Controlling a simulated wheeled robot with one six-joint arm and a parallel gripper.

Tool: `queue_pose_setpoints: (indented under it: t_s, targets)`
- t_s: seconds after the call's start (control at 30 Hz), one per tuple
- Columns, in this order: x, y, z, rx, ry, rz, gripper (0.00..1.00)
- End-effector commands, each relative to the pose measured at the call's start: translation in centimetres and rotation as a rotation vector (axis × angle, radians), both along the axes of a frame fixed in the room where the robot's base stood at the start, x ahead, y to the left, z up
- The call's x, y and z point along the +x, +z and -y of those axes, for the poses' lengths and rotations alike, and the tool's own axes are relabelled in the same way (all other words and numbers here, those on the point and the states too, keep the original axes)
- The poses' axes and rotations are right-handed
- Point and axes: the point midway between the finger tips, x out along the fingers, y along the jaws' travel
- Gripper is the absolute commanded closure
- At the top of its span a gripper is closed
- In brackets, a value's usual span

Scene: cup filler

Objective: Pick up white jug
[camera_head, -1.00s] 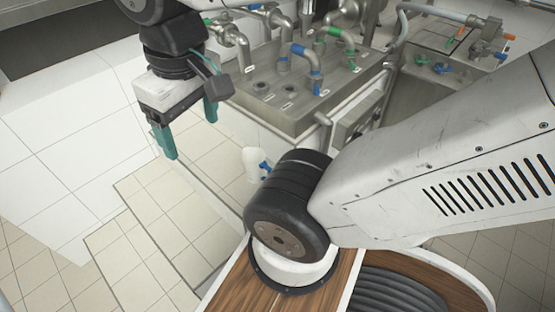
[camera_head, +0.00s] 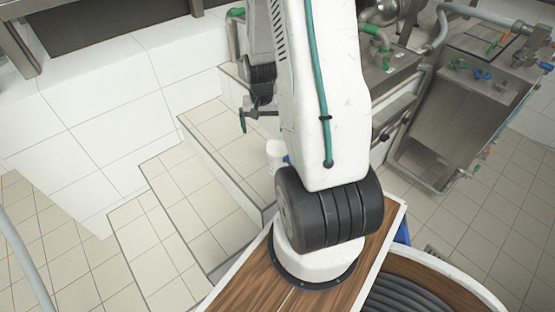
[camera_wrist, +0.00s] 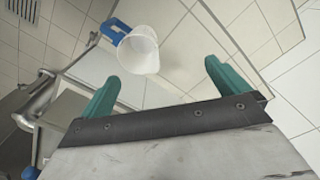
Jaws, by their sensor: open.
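The white jug (camera_wrist: 139,52) has a blue handle (camera_wrist: 115,30) and shows in the wrist view near the top, ahead of my gripper (camera_wrist: 162,82). The jug's open mouth is towards the camera, and the handle points to the upper left. The teal fingers are apart and empty, with a gap between them and the jug. In the head view the jug (camera_head: 276,152) stands on the tiled ledge, partly hidden by my arm. My gripper (camera_head: 246,118) is above and left of it there, mostly hidden behind the arm.
The tiled steps (camera_head: 190,215) descend towards the lower left. A steel sink unit (camera_head: 465,110) with coloured taps stands at the right. Steel pipework (camera_wrist: 40,100) lies left of the jug in the wrist view. A white tiled wall (camera_head: 100,110) is at the left.

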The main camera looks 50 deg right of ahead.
Motion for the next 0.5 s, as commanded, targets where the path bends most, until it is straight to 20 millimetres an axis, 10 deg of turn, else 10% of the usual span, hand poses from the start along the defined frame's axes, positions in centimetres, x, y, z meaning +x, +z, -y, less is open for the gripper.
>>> queue_pose_setpoints:
  t_s: [0.2,0.5]
  targets:
    - [-2.4,-6.7,3.2,0.012,-0.125,-0.013,0.00]
    - [-3.1,-10.1,3.8,0.013,-0.154,-0.015,0.00]
